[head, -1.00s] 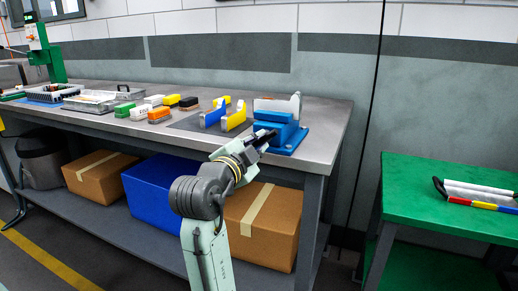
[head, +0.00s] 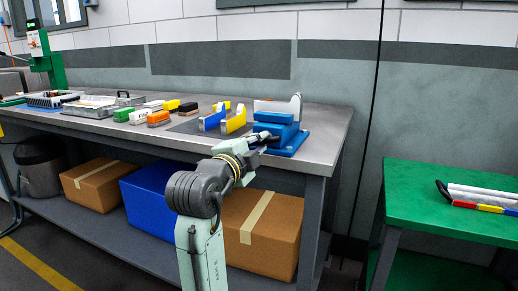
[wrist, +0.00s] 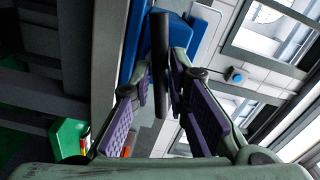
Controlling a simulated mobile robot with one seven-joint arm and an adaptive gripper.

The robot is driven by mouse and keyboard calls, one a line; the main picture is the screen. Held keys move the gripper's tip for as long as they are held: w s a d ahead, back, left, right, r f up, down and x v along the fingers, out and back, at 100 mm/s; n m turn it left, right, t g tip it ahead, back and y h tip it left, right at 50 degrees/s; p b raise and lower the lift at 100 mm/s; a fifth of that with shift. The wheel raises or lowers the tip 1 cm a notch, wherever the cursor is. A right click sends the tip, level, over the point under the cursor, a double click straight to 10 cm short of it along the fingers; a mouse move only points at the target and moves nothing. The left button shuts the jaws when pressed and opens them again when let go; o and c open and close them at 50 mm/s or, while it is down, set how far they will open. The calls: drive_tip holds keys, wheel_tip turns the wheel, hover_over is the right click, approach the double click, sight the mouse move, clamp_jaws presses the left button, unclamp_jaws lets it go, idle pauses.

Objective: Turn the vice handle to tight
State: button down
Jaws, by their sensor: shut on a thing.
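The blue vice (head: 282,132) stands on the workbench near its right front corner, with a pale upright part at its back. My gripper (head: 266,137) reaches up to the vice's front left side. In the wrist view the vice's blue body (wrist: 153,40) lies beyond the fingers. A dark straight bar, the vice handle (wrist: 160,55), runs between the purple-padded fingers of my gripper (wrist: 163,85), which are closed on it. In the head view the handle is mostly hidden by my gripper, and how tight the vice is cannot be told.
Yellow and blue holders (head: 225,118) stand left of the vice on the workbench (head: 335,125). Several coloured blocks and trays lie further left. A cardboard box (head: 265,235) and a blue box (head: 152,192) sit on the shelf below. A green table (head: 450,200) stands at the right.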

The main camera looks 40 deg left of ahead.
drive_tip(key=m+b, duration=0.2)
drive_tip(key=shift+s+a+f+m, duration=0.1)
drive_tip(key=shift+f+m, duration=0.05)
drive_tip(key=shift+m, duration=0.55)
drive_tip(key=c, duration=1.5)
unclamp_jaws()
drive_tip(key=shift+b+v, duration=0.55)
drive_tip(key=shift+v, duration=2.9)
